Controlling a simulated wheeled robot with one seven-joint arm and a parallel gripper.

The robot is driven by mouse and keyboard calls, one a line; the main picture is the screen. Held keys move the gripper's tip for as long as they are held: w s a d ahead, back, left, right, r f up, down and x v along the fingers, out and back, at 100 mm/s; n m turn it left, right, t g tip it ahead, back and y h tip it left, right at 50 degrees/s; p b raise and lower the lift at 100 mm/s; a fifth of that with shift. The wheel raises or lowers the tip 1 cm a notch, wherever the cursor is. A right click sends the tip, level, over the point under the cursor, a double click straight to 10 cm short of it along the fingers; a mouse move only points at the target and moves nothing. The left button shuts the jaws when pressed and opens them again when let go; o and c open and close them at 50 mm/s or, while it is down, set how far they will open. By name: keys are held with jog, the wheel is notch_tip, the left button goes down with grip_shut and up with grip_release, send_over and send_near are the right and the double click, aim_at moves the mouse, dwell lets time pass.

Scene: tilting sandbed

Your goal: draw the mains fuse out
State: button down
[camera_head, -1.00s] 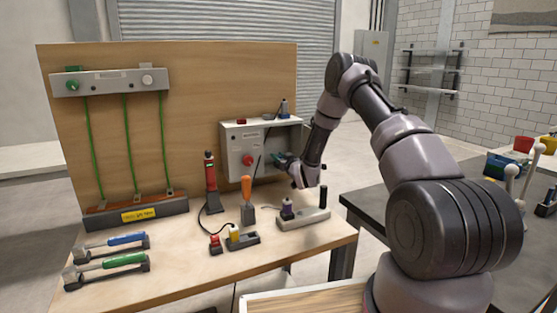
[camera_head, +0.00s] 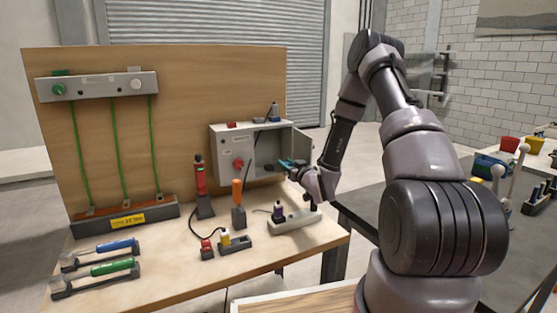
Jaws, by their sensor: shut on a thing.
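The grey fuse box (camera_head: 226,150) stands open at the right of the wooden backboard, with a red knob on its front. My gripper (camera_head: 291,165) is at the right side of its opening and points left toward it. It is shut on a small teal-and-dark piece, which appears to be the mains fuse (camera_head: 286,162). The piece sits at the box's mouth, and the jaws partly hide it. A small dark part (camera_head: 269,167) shows lower inside the box. I cannot tell whether the fuse still touches its holder.
Below the box stand a grey stand (camera_head: 295,222) with purple and black parts, an orange-handled tool (camera_head: 237,193) and a red-and-black tester (camera_head: 199,180). Blue and green handled tools (camera_head: 108,247) lie at front left. The box door (camera_head: 303,145) is close to my wrist.

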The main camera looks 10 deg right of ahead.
jog(key=shift+v, duration=1.05)
jog(key=shift+s+d+r, duration=0.1)
jog(key=shift+s+r, duration=0.2)
jog(key=shift+r, duration=0.55)
jog(key=shift+r, duration=0.1)
jog(key=shift+r, duration=0.7)
jog(key=shift+r, duration=0.1)
jog(key=shift+r, duration=0.75)
